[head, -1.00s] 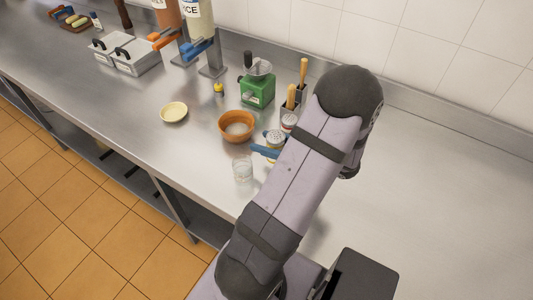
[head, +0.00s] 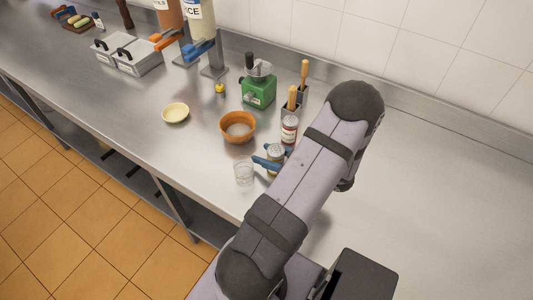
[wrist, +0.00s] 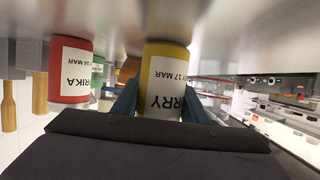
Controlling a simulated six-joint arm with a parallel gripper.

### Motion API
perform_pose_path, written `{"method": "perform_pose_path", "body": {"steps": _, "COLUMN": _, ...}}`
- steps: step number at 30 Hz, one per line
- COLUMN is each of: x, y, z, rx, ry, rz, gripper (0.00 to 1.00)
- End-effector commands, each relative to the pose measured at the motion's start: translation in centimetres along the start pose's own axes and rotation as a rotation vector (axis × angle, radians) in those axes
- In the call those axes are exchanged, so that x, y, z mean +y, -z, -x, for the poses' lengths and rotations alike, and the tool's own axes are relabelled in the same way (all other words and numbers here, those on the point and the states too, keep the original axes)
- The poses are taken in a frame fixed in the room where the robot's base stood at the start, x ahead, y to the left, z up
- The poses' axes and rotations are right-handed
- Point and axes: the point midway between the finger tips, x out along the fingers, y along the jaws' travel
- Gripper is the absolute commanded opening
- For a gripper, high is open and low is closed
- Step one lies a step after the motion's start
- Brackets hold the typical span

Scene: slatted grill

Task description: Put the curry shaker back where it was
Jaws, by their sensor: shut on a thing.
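The curry shaker (head: 276,153) has a yellow body, a pale label and a light perforated top. It is upright between the blue fingers of my gripper (head: 266,160), which is shut on it. In the wrist view, which is upside down, the curry shaker (wrist: 166,70) sits between the two fingers (wrist: 162,105), with its label partly readable. Its base is at or close to the counter; I cannot tell whether it touches. A red paprika shaker (head: 289,130) stands just behind it, apart, and shows left of it in the wrist view (wrist: 69,75).
A clear glass (head: 244,172) stands close to the left of my gripper. An orange bowl (head: 238,127) is behind the glass. A green grinder (head: 258,90) and holders with wooden-handled tools (head: 291,108) stand near the wall. The counter right of my arm is clear.

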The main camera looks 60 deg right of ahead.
Motion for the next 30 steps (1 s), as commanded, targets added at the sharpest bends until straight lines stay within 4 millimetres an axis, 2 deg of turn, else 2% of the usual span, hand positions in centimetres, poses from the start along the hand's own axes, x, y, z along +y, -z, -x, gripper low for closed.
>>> {"method": "perform_pose_path", "body": {"steps": 8, "x": 0.0, "y": -0.3, "z": -0.1, "rx": 0.000, "ry": 0.000, "rz": 0.000, "gripper": 0.15}}
{"method": "perform_pose_path", "body": {"steps": 9, "x": 0.0, "y": -0.2, "z": -0.1, "rx": 0.000, "ry": 0.000, "rz": 0.000, "gripper": 0.49}}
{"method": "perform_pose_path", "body": {"steps": 10, "x": 0.0, "y": -0.2, "z": -0.1, "rx": 0.000, "ry": 0.000, "rz": 0.000, "gripper": 0.56}}
{"method": "perform_pose_path", "body": {"steps": 11, "x": 0.0, "y": -0.2, "z": -0.1, "rx": 0.000, "ry": 0.000, "rz": 0.000, "gripper": 0.58}}
{"method": "perform_pose_path", "body": {"steps": 23, "x": 0.1, "y": 0.0, "z": 0.2, "rx": 0.000, "ry": -0.002, "rz": 0.001, "gripper": 0.58}}
{"method": "perform_pose_path", "body": {"steps": 30, "x": 0.2, "y": -0.2, "z": 3.1, "rx": -0.001, "ry": -0.006, "rz": 0.002, "gripper": 0.58}}
